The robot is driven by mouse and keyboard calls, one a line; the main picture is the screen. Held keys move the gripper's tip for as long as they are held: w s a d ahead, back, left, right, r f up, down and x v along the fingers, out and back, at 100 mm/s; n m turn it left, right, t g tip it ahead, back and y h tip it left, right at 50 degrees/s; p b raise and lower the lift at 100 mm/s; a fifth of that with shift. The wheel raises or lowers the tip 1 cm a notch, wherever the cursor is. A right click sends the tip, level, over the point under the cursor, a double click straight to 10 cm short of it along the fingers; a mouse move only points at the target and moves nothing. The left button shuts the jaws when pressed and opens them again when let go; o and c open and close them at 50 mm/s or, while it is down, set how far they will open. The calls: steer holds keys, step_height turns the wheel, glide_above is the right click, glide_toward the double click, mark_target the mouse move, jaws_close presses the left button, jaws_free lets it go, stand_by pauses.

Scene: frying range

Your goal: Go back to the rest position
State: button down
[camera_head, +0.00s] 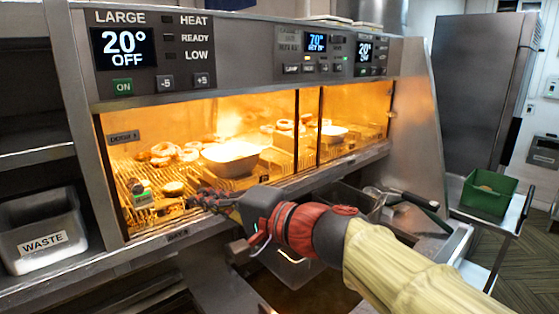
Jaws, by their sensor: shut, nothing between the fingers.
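My arm reaches from the lower right toward the lit frying range (235,86). My gripper (192,200) is at the front opening of the left bay, low over the wire rack and near its front edge. It is shut and empty; its fingertips are small and dark against the rack. A small round golden piece (172,187) lies on the rack just beyond the fingertips, apart from them as far as I can tell. A small green and yellow item (142,192) stands to its left.
A pale bowl (231,158) and several ring-shaped pieces (163,150) are deeper in the left bay. A divider (308,130) separates the right bay. A waste bin (42,235) stands at left, a green bin (488,194) on a cart at right. A pan handle (413,199) lies beyond my arm.

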steer(key=s+d+f+n+g+h, duration=0.25)
steer(key=s+d+f, duration=0.25)
steer(key=f, duration=0.4)
steer(key=s+d+f+n+g+h, duration=0.25)
steer(key=s+d+f, duration=0.25)
steer(key=f, duration=0.4)
steer(key=s+d+f+h, duration=0.2)
steer(key=s+d+h, duration=0.1)
steer(key=d, duration=0.6)
steer(key=s+d+f+t+h, duration=0.1)
steer(key=s+d+f+h, duration=0.2)
steer(key=d, duration=0.5)
steer(key=s+d+f+t+h, duration=0.1)
steer(key=s+d+f+h, duration=0.1)
steer(key=d, duration=0.7)
steer(key=shift+s+d+f+m+h+p, duration=0.3)
steer(key=shift+s+m+h+p, duration=0.15)
steer(key=shift+h, duration=0.35)
steer(key=shift+a, duration=0.15)
